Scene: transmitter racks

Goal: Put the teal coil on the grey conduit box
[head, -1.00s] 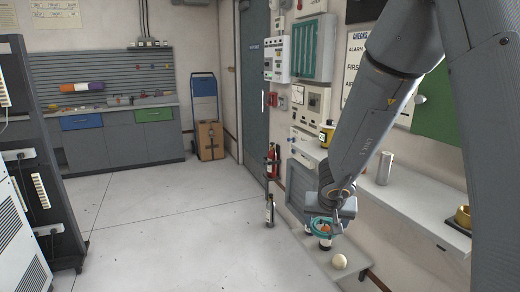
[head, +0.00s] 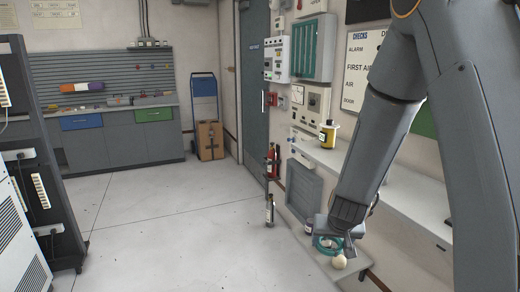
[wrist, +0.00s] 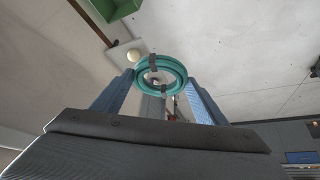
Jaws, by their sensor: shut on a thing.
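The teal coil (head: 321,244) is a ring with dark bands, and it also shows in the wrist view (wrist: 182,69). My gripper (head: 331,240) is shut on it; in the wrist view the two blue-grey fingers (wrist: 160,80) hold its opposite sides. The coil is in front of the low grey ledge at the right wall in the head view, close to a cream ball (head: 339,262). I cannot tell whether it touches anything below.
A wall shelf (head: 408,205) above holds a yellow bottle (head: 327,135). A fire extinguisher (head: 271,160) stands left. The floor (head: 180,225) is open.

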